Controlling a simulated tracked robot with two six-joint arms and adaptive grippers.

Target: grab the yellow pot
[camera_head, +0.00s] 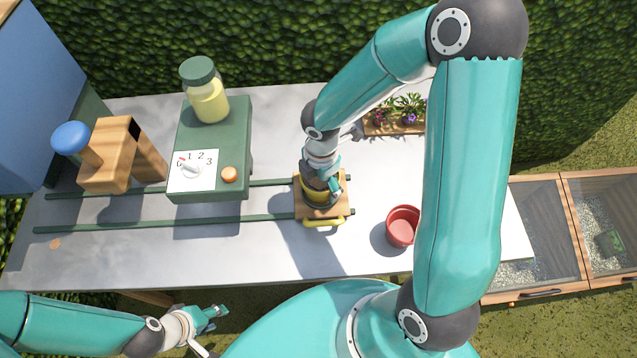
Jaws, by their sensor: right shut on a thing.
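The yellow pot (313,196) stands on a small wooden carriage (309,209) that sits on two green rails. My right gripper (322,185) reaches down over the pot from above and is shut on it. The gripper and its wrist hide much of the pot. My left gripper (215,325) is at the lower left, off the table's front edge and far from the pot. Its fingers are small here and I cannot tell whether they are apart.
A red pot (403,226) stands right of the carriage. A green machine (212,150) with a dial and jar, and a wooden device (110,155) with a blue knob, stand left along the rails (130,224). A flower planter (398,115) is behind. The front left tabletop is mostly clear.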

